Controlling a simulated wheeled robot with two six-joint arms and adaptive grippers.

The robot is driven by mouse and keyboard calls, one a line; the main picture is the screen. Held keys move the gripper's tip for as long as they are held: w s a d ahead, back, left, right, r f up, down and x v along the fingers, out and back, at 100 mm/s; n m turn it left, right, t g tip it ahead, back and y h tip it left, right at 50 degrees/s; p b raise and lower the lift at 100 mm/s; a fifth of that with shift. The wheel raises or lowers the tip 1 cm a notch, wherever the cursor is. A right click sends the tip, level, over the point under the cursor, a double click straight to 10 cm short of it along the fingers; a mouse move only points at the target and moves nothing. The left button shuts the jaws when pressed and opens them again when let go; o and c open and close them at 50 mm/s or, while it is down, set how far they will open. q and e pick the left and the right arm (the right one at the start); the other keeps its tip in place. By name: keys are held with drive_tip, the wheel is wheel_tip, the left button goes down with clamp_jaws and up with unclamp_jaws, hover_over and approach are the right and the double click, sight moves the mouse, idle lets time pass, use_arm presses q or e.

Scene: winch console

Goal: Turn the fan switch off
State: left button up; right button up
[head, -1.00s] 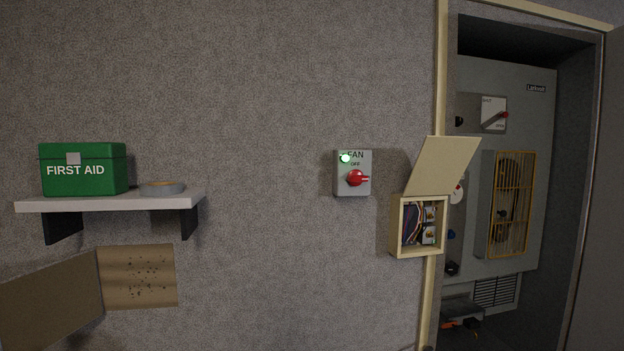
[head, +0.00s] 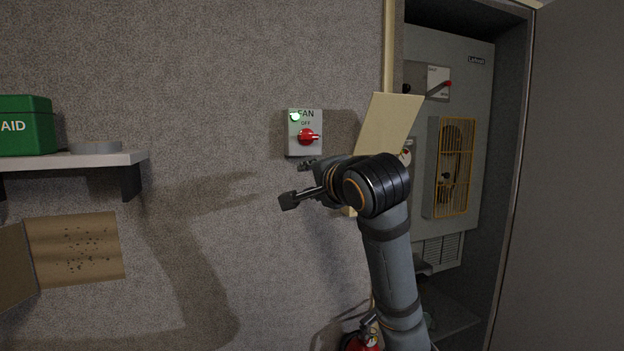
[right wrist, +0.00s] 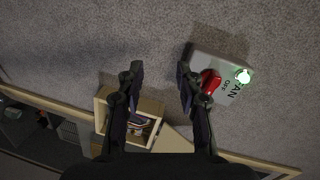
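The fan switch (head: 305,132) is a grey wall box with a red rotary knob (head: 309,137), a lit green lamp (head: 295,117) and the words FAN and OFF. The knob's handle points right in the head view, not up at OFF. My right gripper (head: 296,182) is open and empty, just below the switch and apart from it. In the right wrist view, the gripper (right wrist: 160,75) has its fingers spread, with the red knob (right wrist: 210,82) beside the right finger, which partly covers the box (right wrist: 223,75). My left gripper is not in view.
An open beige flap (head: 388,123) sticks out right of the switch; its small box (right wrist: 147,118) shows in the right wrist view. A shelf (head: 75,160) with a green first aid box (head: 25,126) is at left. A recess with a machine panel (head: 480,90) is at right.

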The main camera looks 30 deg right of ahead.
sight(310, 138)
drive_tip(key=s+d+r+m+t+h, duration=0.1)
drive_tip(key=s+r+m+t, duration=0.15)
drive_tip(key=s+r, duration=0.45)
drive_tip(key=shift+m+g, duration=0.35)
drive_tip(key=p+x, duration=0.1)
drive_tip(key=x, duration=0.2)
drive_tip(key=r+p+x, duration=0.1)
drive_tip(key=x, duration=0.3)
drive_tip(key=p+x, duration=0.1)
drive_tip(key=x, duration=0.3)
drive_tip(key=shift+a+r+p, duration=0.1)
drive_tip(key=shift+r+p, duration=0.1)
drive_tip(key=shift+p, duration=0.1)
drive_tip(key=shift+w+f, duration=0.1)
drive_tip(key=shift+w, duration=0.45)
drive_tip(key=shift+c, duration=0.3)
clamp_jaws()
